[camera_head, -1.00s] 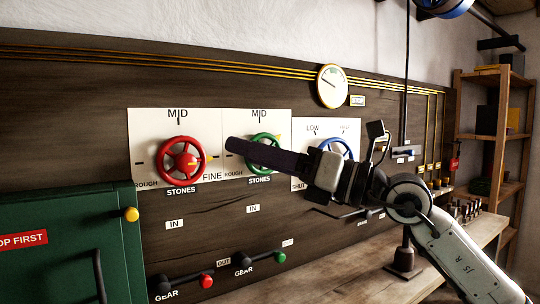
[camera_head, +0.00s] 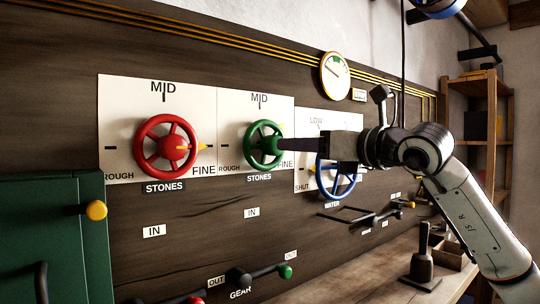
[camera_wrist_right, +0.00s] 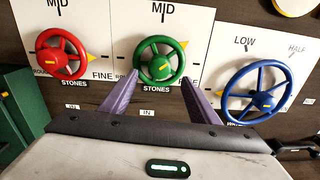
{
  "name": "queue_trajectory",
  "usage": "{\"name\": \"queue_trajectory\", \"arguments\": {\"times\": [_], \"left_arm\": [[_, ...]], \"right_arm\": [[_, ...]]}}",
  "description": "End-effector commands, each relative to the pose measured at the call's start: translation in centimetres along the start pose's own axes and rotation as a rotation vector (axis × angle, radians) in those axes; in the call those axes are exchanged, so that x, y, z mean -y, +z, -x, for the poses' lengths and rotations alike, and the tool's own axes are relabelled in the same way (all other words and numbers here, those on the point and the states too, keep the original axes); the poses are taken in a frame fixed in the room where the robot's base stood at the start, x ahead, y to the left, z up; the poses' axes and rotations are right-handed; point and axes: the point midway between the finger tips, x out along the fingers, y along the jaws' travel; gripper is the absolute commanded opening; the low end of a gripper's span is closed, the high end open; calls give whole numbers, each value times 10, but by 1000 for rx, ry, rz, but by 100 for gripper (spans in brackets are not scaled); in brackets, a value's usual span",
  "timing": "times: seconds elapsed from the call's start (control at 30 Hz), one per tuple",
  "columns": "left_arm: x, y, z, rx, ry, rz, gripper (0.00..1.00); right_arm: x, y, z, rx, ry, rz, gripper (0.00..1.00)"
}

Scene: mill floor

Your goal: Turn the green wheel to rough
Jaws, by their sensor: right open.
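The green wheel (camera_head: 263,145) is on a white plate on the dark panel, with MID above it, ROUGH at its lower left and FINE at its lower right. Its yellow pointer shows at the right of the rim, on the FINE side. My right gripper (camera_wrist_right: 160,82) is open, its two purple fingers pointing at the green wheel (camera_wrist_right: 162,62), one toward each side of its lower rim. In the head view the right gripper (camera_head: 287,146) overlaps the wheel's right edge; I cannot tell whether it touches. My left gripper is not in view.
A red wheel (camera_head: 165,146) is close on the left and a blue wheel (camera_head: 337,178) on the right, partly behind my right gripper. Gear levers (camera_head: 240,278) stick out below. A green cabinet (camera_head: 50,235) stands at the left, a wooden bench (camera_head: 365,270) below right.

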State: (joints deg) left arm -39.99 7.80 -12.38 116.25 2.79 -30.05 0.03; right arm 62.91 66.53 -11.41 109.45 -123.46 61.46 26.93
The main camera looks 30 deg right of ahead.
Motion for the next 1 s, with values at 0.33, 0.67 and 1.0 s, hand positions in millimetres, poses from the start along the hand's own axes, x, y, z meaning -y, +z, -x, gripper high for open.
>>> {"name": "queue_trajectory", "arguments": {"times": [0.33, 0.67, 1.0], "left_arm": [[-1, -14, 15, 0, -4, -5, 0], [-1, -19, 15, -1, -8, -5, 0], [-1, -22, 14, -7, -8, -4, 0]], "right_arm": [[-2, 4, -61, -1, 4, -4, 56], [-2, 2, -95, 0, 3, 1, 56], [-1, 1, -97, 0, 2, 1, 46]]}}
